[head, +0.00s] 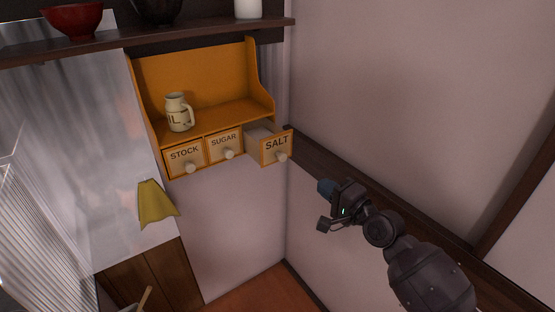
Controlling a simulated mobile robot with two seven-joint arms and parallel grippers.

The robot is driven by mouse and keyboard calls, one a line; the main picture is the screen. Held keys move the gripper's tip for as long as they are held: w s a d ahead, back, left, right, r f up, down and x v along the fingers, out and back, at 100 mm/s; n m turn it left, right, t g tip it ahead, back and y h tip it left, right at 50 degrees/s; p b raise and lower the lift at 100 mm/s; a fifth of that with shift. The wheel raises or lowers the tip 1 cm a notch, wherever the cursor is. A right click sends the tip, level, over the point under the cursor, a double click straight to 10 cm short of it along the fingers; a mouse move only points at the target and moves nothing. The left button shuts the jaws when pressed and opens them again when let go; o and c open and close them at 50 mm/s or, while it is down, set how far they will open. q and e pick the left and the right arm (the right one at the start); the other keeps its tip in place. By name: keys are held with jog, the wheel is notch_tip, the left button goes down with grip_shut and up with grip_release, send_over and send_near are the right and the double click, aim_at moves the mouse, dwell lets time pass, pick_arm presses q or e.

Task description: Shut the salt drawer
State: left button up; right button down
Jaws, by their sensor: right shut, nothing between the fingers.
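The salt drawer (277,146) has a cream front marked SALT, an orange frame and a pale round knob. It stands pulled out from the right end of the orange wall shelf unit (200,85). The stock drawer (185,156) and the sugar drawer (224,143) beside it sit flush in the unit. My right gripper (324,204) is below and to the right of the salt drawer, apart from it. It is shut and empty. My left gripper is not in view.
A cream jug (178,113) stands on the unit's ledge. A dark shelf (150,40) above carries a red bowl (73,20), a dark bowl and a white container (248,8). A yellow cloth (156,203) hangs at left. A dark rail (350,172) runs along the right wall.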

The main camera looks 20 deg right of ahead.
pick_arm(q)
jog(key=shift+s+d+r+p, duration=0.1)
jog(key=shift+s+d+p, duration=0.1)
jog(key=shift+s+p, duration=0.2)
pick_arm(e)
send_near(285, 158)
jog(key=shift+m, duration=0.4)
jog(key=x, duration=0.7)
jog(key=shift+w+a, duration=0.15)
jog(key=shift+w, duration=0.1)
jog(key=b+x, duration=0.1)
jog(key=x, duration=0.2)
jog(key=b+x, duration=0.2)
jog(key=x, duration=0.1)
jog(key=b+x, duration=0.2)
jog(key=x, duration=0.1)
jog(key=shift+w+f, duration=0.2)
jog(key=shift+w, duration=0.2)
jog(key=shift+w+b, duration=0.3)
jog(key=shift+b, duration=0.1)
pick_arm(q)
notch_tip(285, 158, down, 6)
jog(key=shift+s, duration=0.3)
pick_arm(e)
jog(key=shift+r, duration=0.55)
